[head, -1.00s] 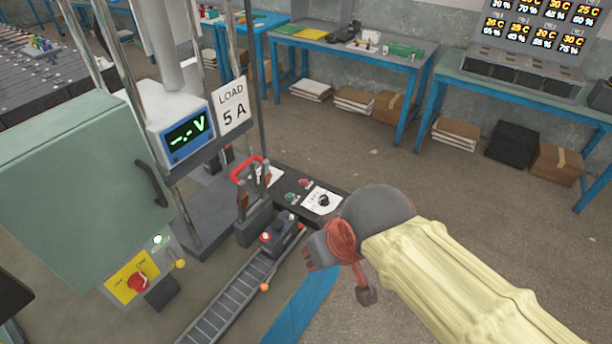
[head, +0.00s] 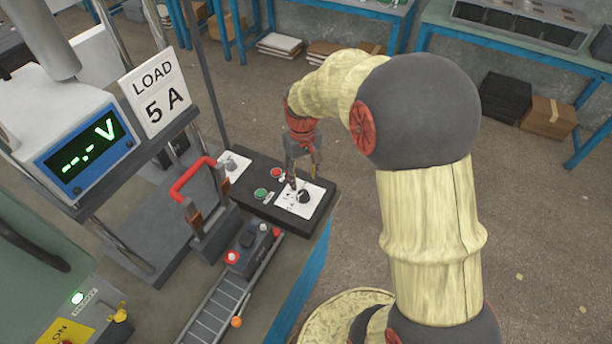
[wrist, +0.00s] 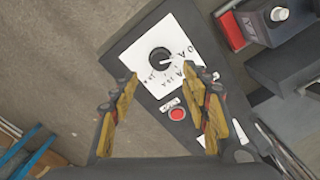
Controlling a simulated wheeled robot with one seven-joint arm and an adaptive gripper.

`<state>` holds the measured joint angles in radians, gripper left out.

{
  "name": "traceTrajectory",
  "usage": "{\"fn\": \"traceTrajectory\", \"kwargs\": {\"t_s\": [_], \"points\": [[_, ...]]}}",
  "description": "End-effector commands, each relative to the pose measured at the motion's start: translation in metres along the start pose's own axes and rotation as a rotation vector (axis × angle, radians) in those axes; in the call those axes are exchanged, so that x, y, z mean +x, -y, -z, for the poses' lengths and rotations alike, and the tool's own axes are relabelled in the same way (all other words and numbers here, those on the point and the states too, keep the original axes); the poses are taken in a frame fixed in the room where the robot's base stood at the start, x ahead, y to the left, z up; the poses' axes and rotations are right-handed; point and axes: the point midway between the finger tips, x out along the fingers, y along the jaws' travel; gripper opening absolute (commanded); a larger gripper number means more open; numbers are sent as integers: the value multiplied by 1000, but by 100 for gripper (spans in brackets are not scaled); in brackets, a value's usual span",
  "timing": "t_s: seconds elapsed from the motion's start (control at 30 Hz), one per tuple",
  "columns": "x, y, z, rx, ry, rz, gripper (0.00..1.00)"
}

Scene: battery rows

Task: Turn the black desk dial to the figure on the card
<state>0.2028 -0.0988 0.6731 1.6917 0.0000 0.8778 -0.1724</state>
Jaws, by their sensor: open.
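The black desk dial (head: 305,196) is a round knob on a white scale plate (head: 288,203), at the right end of a dark control box. In the wrist view the dial (wrist: 159,60) stands just beyond my fingertips, and a light pointer mark shows toward the right; the figure it points at is too small to read. The card (head: 155,92) reads "LOAD 5 A". My gripper (head: 303,172) points down over the box near the dial. In the wrist view my gripper (wrist: 160,74) has its fingers apart with nothing between them, short of the dial.
A red button (wrist: 177,114) and a green button (head: 261,194) sit on the box beside the scale plate. A red-handled lever switch (head: 193,180) stands to the left. The meter (head: 88,152) shows "--.- V". A roller track (head: 218,300) lies in front.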

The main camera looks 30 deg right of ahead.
Motion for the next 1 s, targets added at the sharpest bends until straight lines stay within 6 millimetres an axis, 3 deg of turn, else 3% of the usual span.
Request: {"fn": "traceTrajectory", "kwargs": {"t_s": [0.27,0.7,1.0], "points": [[14,0,0,-27,0,0,46],[74,0,0,-27,-1,0,46],[77,0,0,-26,-2,0,46]]}}
